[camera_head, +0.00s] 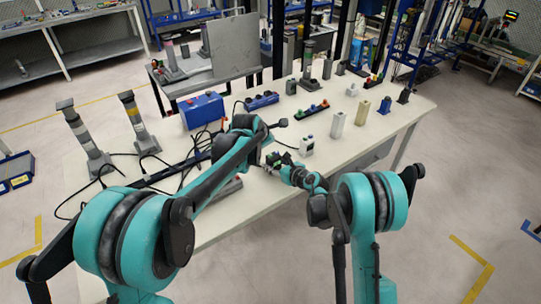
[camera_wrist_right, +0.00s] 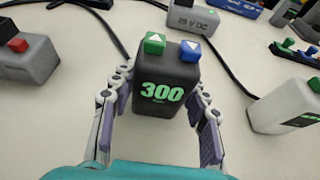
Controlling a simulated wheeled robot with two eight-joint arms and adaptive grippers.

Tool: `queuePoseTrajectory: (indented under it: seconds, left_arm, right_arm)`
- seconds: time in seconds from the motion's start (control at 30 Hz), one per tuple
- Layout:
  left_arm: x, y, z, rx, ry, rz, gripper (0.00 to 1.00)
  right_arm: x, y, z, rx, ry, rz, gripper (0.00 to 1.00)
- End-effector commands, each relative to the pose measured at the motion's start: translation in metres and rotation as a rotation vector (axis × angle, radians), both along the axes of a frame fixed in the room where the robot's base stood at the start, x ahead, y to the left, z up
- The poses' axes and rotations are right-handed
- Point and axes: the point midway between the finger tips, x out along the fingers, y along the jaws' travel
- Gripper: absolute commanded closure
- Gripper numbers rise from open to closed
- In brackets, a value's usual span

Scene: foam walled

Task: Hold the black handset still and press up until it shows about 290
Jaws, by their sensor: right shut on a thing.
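The black handset (camera_wrist_right: 183,75) stands in the middle of the right wrist view, its face toward the camera. Its display (camera_wrist_right: 162,93) reads 300 in green. On its top are a green button with an up triangle (camera_wrist_right: 155,43) and a blue button with a down triangle (camera_wrist_right: 190,51). My right gripper (camera_wrist_right: 160,87) is shut on the handset, one finger on each side. In the head view, my right gripper (camera_head: 276,163) is at the near side of the table. My left arm reaches over the table, but I cannot make out its gripper. Nothing covers either button.
A white handset (camera_wrist_right: 283,100) stands to the right, and a grey box with a red button (camera_wrist_right: 27,60) to the left. Black cables run around them. The table (camera_head: 340,155) also holds a blue case (camera_head: 202,110) and several upright blocks. Two tall posts stand at left.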

Motion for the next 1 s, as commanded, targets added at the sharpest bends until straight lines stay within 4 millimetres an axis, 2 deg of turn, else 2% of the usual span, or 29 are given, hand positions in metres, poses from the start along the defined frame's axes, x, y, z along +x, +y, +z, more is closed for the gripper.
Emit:
queuePoseTrajectory:
  seconds: [0.13, 0.17, 0.23, 0.53, 0.67, 1.0]
  left_arm:
    - [0.000, 0.000, 0.000, 0.000, 0.000, 0.000, 1.00]
    - [0.000, 0.000, 0.000, 0.000, 0.000, 0.000, 1.00]
    - [0.000, 0.000, 0.000, 0.000, 0.000, 0.000, 1.00]
    - [0.000, 0.000, 0.000, 0.000, 0.000, 0.000, 1.00]
    - [0.000, 0.000, 0.000, 0.000, 0.000, 0.000, 1.00]
    - [0.000, 0.000, 0.000, 0.000, 0.000, 0.000, 1.00]
  right_arm:
    - [0.000, 0.000, 0.000, 0.000, 0.000, 0.000, 0.87]
    - [0.000, 0.000, 0.000, 0.000, 0.000, 0.000, 0.49]
    - [0.000, 0.000, 0.000, 0.000, 0.000, 0.000, 0.31]
    - [0.000, 0.000, 0.000, 0.000, 0.000, 0.000, 0.30]
    - [-0.006, -0.005, 0.004, 0.000, 0.000, -0.001, 0.30]
    - [-0.058, -0.043, 0.030, 0.000, 0.000, -0.003, 0.30]
